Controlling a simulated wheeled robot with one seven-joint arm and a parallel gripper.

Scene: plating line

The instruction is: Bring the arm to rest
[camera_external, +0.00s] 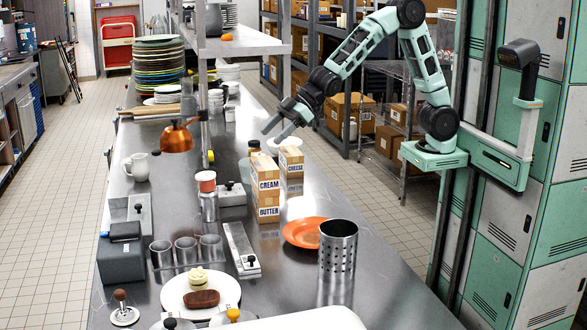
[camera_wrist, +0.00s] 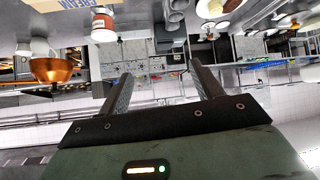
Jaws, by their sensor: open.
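No object is held.
Cream box (camera_external: 266,177), butter box (camera_external: 267,210) and cheese box (camera_external: 291,160) stand near my gripper. A copper heat lamp (camera_external: 177,138) hangs to its left. A perforated steel cylinder (camera_external: 338,250), orange plate (camera_external: 304,232) and plated food (camera_external: 201,292) are nearer the camera.

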